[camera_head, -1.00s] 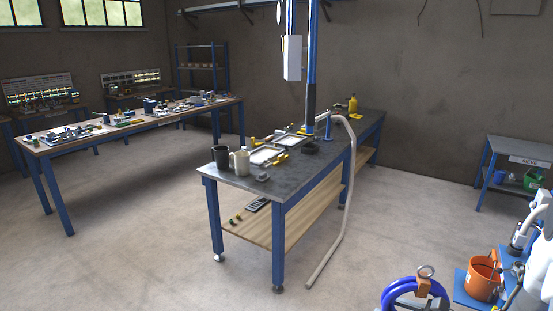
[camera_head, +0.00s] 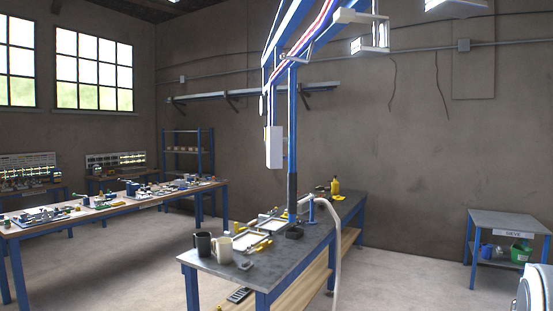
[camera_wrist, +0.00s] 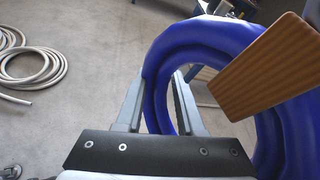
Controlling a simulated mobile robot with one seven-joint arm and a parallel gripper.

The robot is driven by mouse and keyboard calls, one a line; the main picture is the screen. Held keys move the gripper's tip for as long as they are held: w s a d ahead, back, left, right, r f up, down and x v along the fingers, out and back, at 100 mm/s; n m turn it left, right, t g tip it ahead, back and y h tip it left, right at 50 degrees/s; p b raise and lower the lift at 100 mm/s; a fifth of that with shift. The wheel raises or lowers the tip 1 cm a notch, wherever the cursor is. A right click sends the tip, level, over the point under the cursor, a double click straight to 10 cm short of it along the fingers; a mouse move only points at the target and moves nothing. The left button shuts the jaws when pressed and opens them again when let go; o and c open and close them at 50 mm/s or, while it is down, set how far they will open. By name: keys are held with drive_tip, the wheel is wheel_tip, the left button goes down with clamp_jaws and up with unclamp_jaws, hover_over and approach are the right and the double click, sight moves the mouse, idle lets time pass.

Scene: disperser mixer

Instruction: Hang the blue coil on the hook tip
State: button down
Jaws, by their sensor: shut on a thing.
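The blue coil (camera_wrist: 160,58), a thick glossy ring of several turns, fills the right of the wrist view. My gripper (camera_wrist: 158,82) has one finger on each side of the coil's near-left part and is shut on it. An orange-brown ribbed block (camera_wrist: 268,68) overlaps the coil at the upper right; whether it is fixed to the coil I cannot tell. The coil is out of the head view. I cannot make out a hook tip for certain in either view.
A grey-topped workbench (camera_head: 265,266) carries mugs, frames and a yellow bottle (camera_head: 335,186). A blue post (camera_head: 292,140) rises above it, with a pale hose (camera_head: 336,235) beside it. A wall rail (camera_head: 240,92) has brackets. Grey hose coils (camera_wrist: 35,65) lie on the floor.

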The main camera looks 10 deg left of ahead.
drive_tip(key=shift+a+f+m+t, duration=0.25)
drive_tip(key=shift+a+m+t, duration=0.15)
drive_tip(key=shift+m, duration=0.1)
drive_tip(key=shift+a+f+m+t+h, duration=0.1)
drive_tip(key=shift+f+m+t+h, duration=0.5)
drive_tip(key=shift+h, duration=0.1)
drive_tip(key=shift+s+d+f+m+t+h, duration=0.15)
drive_tip(key=shift+f+m+t+h, duration=0.2)
drive_tip(key=shift+f+m+h, duration=0.2)
drive_tip(key=shift+s+d+f+m+t+h, duration=0.2)
drive_tip(key=shift+f+m+t+h, duration=0.1)
drive_tip(key=shift+f+m+h, duration=0.25)
drive_tip(key=shift+s+d+f+m+t+h, duration=0.15)
drive_tip(key=shift+f+m+t+h, duration=0.25)
drive_tip(key=shift+f, duration=0.3)
